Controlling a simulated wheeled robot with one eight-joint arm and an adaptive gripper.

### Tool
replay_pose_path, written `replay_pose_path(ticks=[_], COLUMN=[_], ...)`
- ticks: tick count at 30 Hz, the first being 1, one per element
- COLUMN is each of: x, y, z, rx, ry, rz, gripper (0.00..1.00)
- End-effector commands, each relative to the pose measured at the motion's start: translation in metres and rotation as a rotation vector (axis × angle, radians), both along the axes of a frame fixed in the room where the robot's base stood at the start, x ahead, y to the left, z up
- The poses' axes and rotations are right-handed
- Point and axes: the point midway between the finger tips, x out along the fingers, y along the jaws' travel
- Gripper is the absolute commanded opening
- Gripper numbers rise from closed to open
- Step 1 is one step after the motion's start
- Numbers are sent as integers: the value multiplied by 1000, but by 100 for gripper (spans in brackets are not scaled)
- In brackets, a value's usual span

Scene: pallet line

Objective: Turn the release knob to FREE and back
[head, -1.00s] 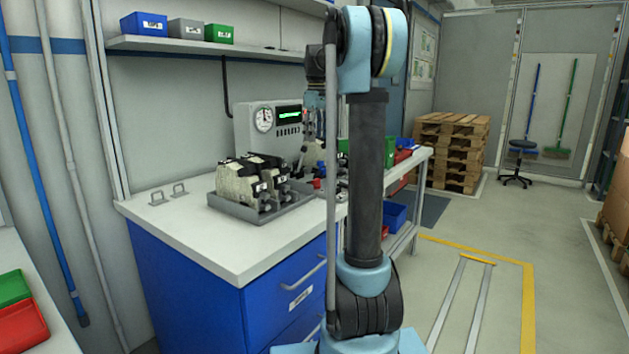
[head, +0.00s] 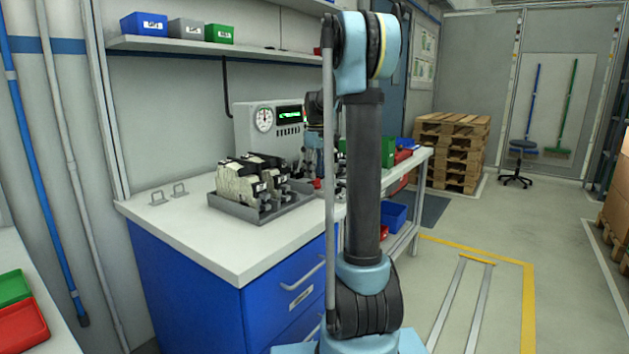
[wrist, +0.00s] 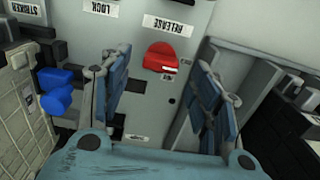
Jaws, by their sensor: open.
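The red release knob (wrist: 160,57) is in the wrist view, on a grey panel under a white RELEASE label (wrist: 168,24). A white mark on the knob points to the right. My gripper (wrist: 163,88) is open, one finger to the left of the knob and one to the right in the picture, with nothing held between them. I cannot tell how close the fingertips are to the panel. In the head view, my arm hides most of the panel and the knob.
A grey tray (head: 262,212) of several units sits on the bench (head: 180,231). A gauge box (head: 268,130) stands behind it. The bench's front left is mostly clear.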

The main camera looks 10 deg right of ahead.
Motion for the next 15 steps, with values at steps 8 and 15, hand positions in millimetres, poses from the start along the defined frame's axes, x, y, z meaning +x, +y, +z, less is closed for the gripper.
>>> replay_pose_path(ticks=[8, 15], x=[0, 0], y=[0, 0], z=[-27, -30], rx=[0, 0], ry=[0, 0], rz=[0, 0], gripper=[57, 57])
